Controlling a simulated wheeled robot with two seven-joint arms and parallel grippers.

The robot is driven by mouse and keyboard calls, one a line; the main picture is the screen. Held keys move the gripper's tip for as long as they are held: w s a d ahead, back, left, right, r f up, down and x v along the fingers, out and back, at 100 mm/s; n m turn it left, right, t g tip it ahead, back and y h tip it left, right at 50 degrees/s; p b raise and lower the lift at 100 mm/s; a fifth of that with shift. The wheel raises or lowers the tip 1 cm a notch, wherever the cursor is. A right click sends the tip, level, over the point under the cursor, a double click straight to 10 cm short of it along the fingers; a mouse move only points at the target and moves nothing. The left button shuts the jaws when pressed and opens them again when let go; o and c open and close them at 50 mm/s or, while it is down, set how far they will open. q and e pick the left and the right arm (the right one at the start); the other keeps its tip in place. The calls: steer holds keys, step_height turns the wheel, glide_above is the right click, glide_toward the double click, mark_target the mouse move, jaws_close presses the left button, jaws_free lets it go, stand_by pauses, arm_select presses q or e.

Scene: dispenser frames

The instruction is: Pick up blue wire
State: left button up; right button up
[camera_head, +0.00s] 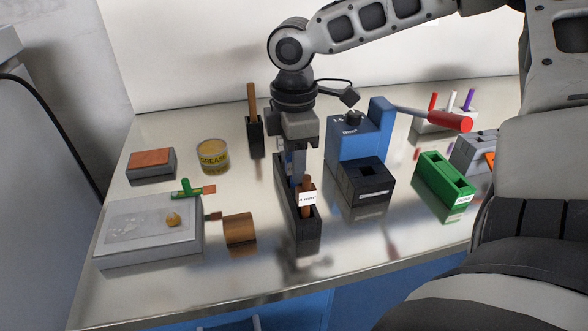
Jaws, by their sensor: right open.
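I cannot clearly make out a blue wire. The nearest in colour is a violet stick (468,98), standing upright with a white and a red one in a pale block (440,124) at the back right. My right gripper (293,178) points down over a long black holder (306,228) in the middle of the table. It is open; its fingertips are partly hidden by the holder. A brown piece with a white label (306,198) stands in the holder's near end, close in front of the fingers. My left gripper is not in view.
A blue block (350,146) and a black box (364,182) stand right of the gripper, with a green holder (446,182) and a red-handled tool (448,121) beyond. A grease tin (212,156) and grey tray (150,249) are at left. The front table strip is clear.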

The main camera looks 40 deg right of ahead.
jaws_close()
steer(key=shift+r, duration=0.1)
